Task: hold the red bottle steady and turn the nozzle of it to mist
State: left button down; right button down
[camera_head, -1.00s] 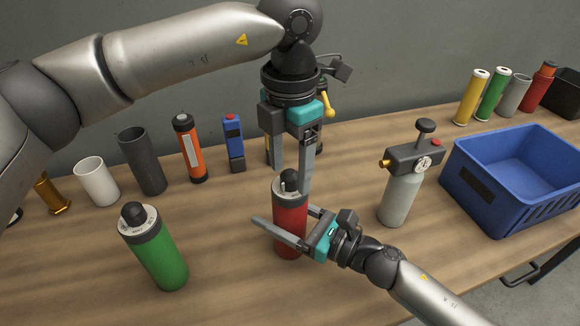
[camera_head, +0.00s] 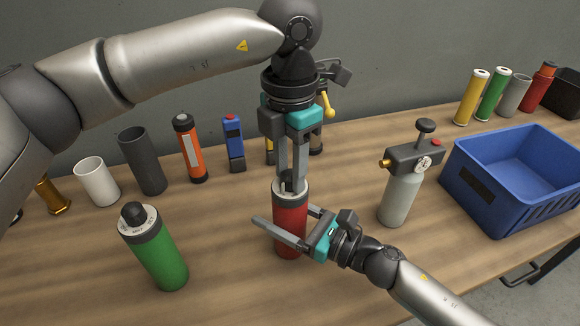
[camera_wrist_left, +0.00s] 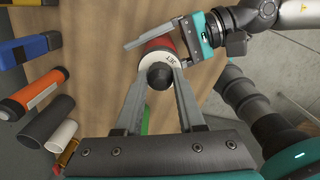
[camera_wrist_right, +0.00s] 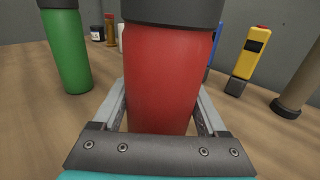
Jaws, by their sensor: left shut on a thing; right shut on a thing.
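The red bottle (camera_head: 289,222) stands upright on the table; its red body fills the middle of the right wrist view (camera_wrist_right: 168,80). My right gripper (camera_head: 287,226) is shut on the bottle's body from the right. My left gripper (camera_head: 290,178) points straight down over the bottle, shut on the dark nozzle knob on top. In the left wrist view the knob (camera_wrist_left: 159,77) sits between the left fingertips, above a pale marked dial ring (camera_wrist_left: 172,61). The dial's words are too small to read for certain.
A green bottle (camera_head: 158,252) with a similar knob stands at front left. A grey pump sprayer (camera_head: 400,190) and a blue crate (camera_head: 490,190) are to the right. Cups, an orange flashlight (camera_head: 191,150) and a blue device (camera_head: 233,145) line the back left.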

aim_at(290, 174)
dwell(0.4)
pick_arm(q)
jog(key=n, duration=1.1)
jog(key=shift+n, duration=0.4)
dwell(0.4)
jog(key=c, duration=0.5)
grip_release()
notch_tip(290, 174, up, 12)
